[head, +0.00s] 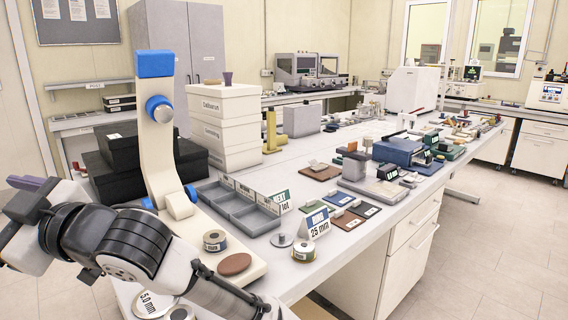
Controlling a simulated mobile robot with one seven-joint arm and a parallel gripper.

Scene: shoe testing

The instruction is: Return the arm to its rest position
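A cream stand with blue parts (155,130) rises just behind my arm. Samples and instruments fill the table farther back. The floor (490,240) at right is clear.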

